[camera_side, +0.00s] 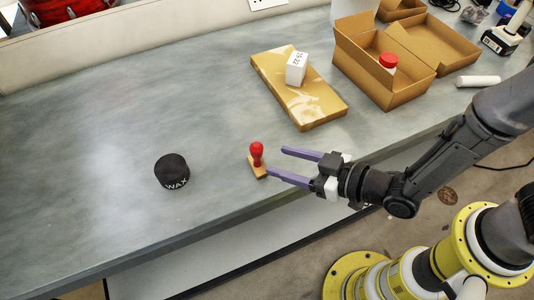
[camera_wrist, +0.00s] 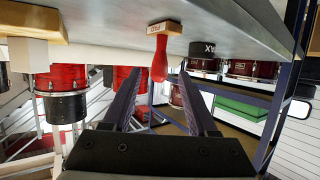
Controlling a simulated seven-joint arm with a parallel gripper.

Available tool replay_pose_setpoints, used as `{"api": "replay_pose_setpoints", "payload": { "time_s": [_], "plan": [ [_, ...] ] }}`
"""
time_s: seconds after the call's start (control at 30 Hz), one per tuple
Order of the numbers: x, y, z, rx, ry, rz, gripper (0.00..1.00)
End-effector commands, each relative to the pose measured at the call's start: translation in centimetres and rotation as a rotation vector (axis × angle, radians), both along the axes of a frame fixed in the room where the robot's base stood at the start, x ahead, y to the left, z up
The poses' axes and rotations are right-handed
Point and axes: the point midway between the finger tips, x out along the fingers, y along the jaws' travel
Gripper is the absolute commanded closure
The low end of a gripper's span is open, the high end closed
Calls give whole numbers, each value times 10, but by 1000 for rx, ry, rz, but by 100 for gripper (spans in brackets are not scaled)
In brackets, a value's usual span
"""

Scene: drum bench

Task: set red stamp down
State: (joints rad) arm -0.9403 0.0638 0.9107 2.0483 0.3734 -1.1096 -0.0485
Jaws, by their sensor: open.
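The red stamp (camera_side: 257,155) stands upright on the grey bench, its red handle up and its wooden base on the surface. It also shows in the wrist view (camera_wrist: 160,60), where the picture is upside down, with its base against the bench top. My gripper (camera_side: 276,163) is open beside the stamp, with its purple fingers pointing toward it. In the wrist view the handle is seen between and beyond the two fingertips, and the fingers appear apart from it. Nothing is held.
A black wax tin (camera_side: 172,171) stands to the left of the stamp. A flat tan package (camera_side: 310,105) bears a white box (camera_side: 296,68). An open cardboard box (camera_side: 400,95) holds a red-capped item. The bench's left side is clear. Its front edge runs below my gripper.

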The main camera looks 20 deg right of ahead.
Motion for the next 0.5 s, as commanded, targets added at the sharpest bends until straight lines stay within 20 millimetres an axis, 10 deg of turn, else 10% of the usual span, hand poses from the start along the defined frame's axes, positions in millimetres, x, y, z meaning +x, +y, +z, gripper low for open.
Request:
{"api": "replay_pose_setpoints", "payload": {
  "time_s": [0.5],
  "plan": [
    [-36,-24,15,0,0,0,41]
  ]
}}
